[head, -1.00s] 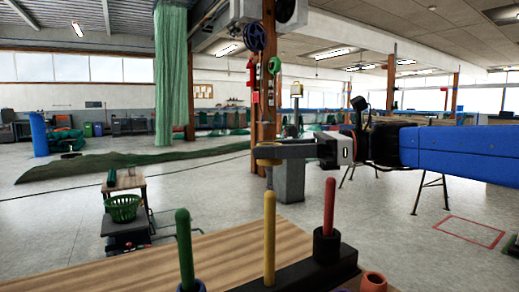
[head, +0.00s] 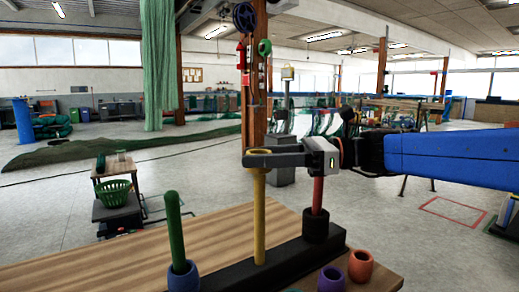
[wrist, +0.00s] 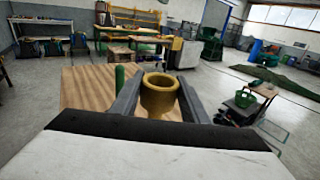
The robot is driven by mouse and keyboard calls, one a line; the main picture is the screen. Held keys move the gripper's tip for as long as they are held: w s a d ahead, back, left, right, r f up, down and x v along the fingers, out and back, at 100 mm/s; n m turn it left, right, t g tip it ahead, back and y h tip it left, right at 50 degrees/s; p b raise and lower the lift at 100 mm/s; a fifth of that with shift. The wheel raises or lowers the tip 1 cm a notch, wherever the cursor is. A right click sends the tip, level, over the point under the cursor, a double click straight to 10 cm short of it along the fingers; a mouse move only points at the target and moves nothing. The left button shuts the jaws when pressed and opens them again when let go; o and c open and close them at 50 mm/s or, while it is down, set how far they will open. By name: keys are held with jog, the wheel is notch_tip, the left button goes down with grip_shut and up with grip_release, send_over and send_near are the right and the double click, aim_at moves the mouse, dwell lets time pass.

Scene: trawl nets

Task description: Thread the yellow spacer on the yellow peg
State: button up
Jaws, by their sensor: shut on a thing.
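My gripper (head: 262,160) is shut on the yellow spacer (wrist: 159,96), a short ring with a wide rim, held upright between the two fingers. In the head view the spacer (head: 257,154) is at the very top of the upright yellow peg (head: 259,220), in line with it. The peg's tip is hidden there, so I cannot tell whether it is inside the hole. In the wrist view the hole's mouth faces up, and no peg tip shows in it.
The black base (head: 283,262) also carries a green peg (head: 175,228) with a blue spacer (head: 183,281) and a red peg (head: 318,192) with a black spacer (head: 316,226). Purple (head: 330,280) and orange (head: 360,265) spacers stand on the wooden table (head: 110,262) at right.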

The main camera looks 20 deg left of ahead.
aim_at(260, 171)
jog(key=shift+f, duration=1.5)
jog(key=o, duration=1.1)
jog(key=shift+o, duration=0.2)
jog(key=v, duration=1.7)
jog(key=shift+d, duration=0.25)
